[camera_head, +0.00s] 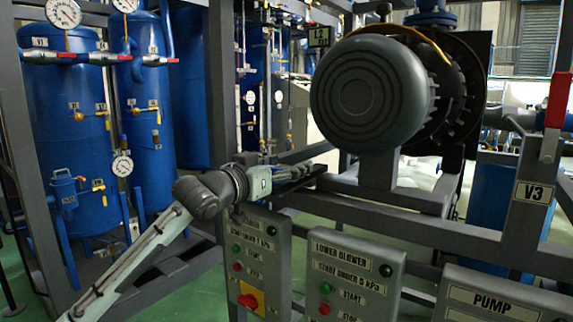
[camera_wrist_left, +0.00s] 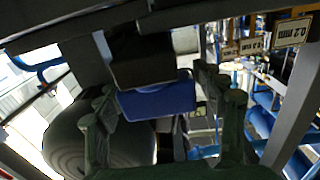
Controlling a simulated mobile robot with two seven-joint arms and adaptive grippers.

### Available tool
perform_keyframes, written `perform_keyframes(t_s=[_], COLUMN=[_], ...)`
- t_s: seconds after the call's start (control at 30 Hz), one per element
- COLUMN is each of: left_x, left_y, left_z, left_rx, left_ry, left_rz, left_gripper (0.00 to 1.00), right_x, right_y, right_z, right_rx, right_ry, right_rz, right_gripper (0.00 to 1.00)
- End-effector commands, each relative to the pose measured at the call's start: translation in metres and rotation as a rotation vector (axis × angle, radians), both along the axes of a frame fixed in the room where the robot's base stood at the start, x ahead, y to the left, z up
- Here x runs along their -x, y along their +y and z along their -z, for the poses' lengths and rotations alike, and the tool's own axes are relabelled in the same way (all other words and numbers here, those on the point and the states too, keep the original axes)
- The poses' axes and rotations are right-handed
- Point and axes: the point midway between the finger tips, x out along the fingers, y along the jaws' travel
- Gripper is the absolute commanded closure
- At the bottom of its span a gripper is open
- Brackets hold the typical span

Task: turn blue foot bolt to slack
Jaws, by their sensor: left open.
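My left gripper (camera_head: 303,172) reaches in from the left, low beside the mount under the big grey motor (camera_head: 372,95). In the left wrist view the two dark fingers of the left gripper (camera_wrist_left: 157,88) are spread apart. A blue block (camera_wrist_left: 158,101), which may be the blue foot bolt, shows between them under a dark block (camera_wrist_left: 142,60). I cannot tell whether either finger touches it. In the head view I cannot make out the blue foot bolt. My right gripper is in neither view.
Grey frame beams surround the motor. Control boxes stand below: the lower blower box (camera_head: 350,272), a box with a red and yellow switch (camera_head: 250,301), and the pump box (camera_head: 495,300). Blue tanks (camera_head: 68,120) with gauges stand left. A red-handled valve (camera_head: 557,105) is at right.

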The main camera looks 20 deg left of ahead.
Motion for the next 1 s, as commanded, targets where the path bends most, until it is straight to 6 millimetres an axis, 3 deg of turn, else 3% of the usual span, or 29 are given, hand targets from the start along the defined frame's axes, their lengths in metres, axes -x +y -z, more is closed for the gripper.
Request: perform_keyframes(t_s=[0.13, 0.57, 1.0], left_x=[0.0001, 0.0003, 0.0003], left_y=[0.0000, 0.0002, 0.0002], left_z=[0.0002, 0.0004, 0.0006], left_rx=[0.000, 0.000, 0.000], left_ry=[0.000, 0.001, 0.001], left_rz=[0.000, 0.000, 0.000], left_gripper=[0.32, 0.85, 0.91], right_x=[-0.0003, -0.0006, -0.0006], right_y=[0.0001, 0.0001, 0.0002], right_z=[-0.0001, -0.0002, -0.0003], right_rx=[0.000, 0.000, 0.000], right_ry=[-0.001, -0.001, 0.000], right_rz=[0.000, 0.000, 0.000], right_gripper=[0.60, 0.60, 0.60])
